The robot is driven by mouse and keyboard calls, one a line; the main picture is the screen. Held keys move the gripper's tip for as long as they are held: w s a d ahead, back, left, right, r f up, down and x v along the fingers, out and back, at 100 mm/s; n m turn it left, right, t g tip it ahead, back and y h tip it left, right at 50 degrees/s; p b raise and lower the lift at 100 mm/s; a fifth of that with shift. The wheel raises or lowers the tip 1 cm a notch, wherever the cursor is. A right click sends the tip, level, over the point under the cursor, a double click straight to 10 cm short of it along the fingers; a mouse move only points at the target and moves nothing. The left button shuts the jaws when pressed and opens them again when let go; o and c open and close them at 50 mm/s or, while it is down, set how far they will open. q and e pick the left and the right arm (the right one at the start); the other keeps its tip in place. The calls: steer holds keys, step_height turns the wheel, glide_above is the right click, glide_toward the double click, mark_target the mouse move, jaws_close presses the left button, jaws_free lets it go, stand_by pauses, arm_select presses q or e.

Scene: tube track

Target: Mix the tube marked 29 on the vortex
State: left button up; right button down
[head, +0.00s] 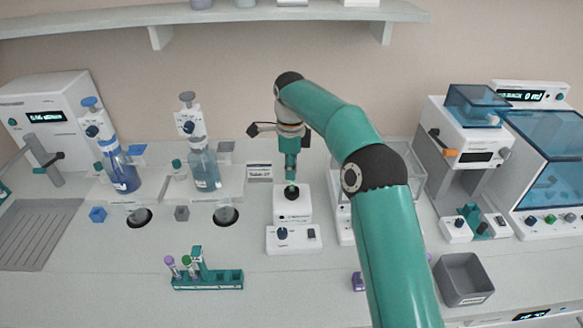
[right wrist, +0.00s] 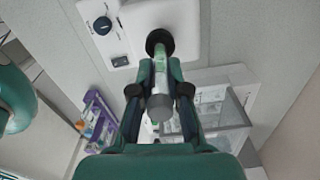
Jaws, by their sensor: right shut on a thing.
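My right gripper (head: 291,177) points down over the white vortex mixer (head: 280,236). It is shut on a tube with a grey cap (right wrist: 160,107) and a greenish label, which shows between the fingers (right wrist: 159,88) in the right wrist view. The tube's lower end meets the mixer's black cup (right wrist: 159,42); I cannot tell how far it sits inside. Its number cannot be read. My left gripper is not in view.
Two bottles with dispensers (head: 122,172) (head: 204,170) stand left of the mixer. A clear-walled box is partly hidden behind my right arm. A grey bin (head: 463,280) and a white machine with a blue lid (head: 465,135) are at the right. Bench space around the rack is clear.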

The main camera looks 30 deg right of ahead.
steer(key=shift+f, duration=0.9)
stand_by(2.1)
stand_by(4.4)
steer(key=shift+r, duration=3.55)
